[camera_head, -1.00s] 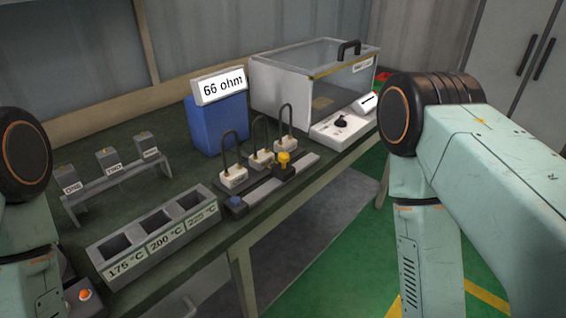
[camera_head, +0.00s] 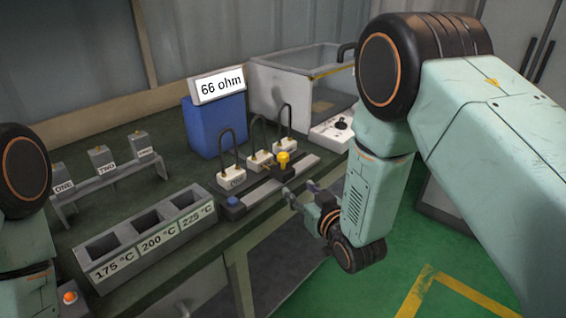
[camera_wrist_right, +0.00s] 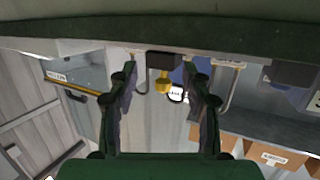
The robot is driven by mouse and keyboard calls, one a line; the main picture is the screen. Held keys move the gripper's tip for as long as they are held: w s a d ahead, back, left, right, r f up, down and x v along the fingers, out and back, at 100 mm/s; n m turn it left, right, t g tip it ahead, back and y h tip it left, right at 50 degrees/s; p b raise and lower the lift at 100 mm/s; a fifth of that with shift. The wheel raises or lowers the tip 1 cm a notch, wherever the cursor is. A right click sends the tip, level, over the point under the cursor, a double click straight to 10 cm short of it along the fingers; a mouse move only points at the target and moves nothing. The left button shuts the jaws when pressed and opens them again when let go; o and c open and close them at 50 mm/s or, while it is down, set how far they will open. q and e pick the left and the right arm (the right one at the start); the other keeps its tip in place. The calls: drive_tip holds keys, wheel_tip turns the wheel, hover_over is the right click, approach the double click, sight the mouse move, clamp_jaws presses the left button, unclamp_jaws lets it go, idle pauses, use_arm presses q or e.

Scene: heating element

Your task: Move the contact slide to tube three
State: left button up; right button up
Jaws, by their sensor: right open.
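The contact slide (camera_head: 282,169), a black block with a yellow knob, sits on a grey rail (camera_head: 253,193) at the bench's front edge. It appears about level with the middle tube. Three looped tubes on white bases stand behind the rail: the nearest (camera_head: 232,178) is labelled ONE, then the middle one (camera_head: 261,161) and the farthest (camera_head: 285,145). My right gripper (camera_head: 300,188) is open and empty, just in front of the rail and slide. In the right wrist view the yellow knob (camera_wrist_right: 163,82) shows between the open fingers (camera_wrist_right: 160,75), apparently without contact. My left gripper is out of view.
A blue box (camera_head: 216,125) reading 66 ohm stands behind the tubes. A three-slot temperature block (camera_head: 150,240) and a rack of labelled blocks (camera_head: 105,180) lie left. Open floor lies in front.

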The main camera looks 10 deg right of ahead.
sight(286, 160)
drive_tip(key=shift+w+a+r+t+y+b, duration=0.2)
drive_tip(key=shift+w+a+r+t, duration=0.4)
drive_tip(key=shift+w, duration=0.9)
drive_tip(key=shift+w+a+r+t+y+b, duration=0.1)
drive_tip(key=shift+w+a+r+y+b, duration=0.15)
drive_tip(key=shift+w+r, duration=1)
drive_tip(key=shift+w+a+r+t+y+b, duration=0.15)
drive_tip(key=shift+w+a+r+t, duration=0.25)
drive_tip(key=shift+w, duration=1.35)
drive_tip(key=shift+a, duration=0.1)
drive_tip(key=shift+c, duration=0.4)
clamp_jaws()
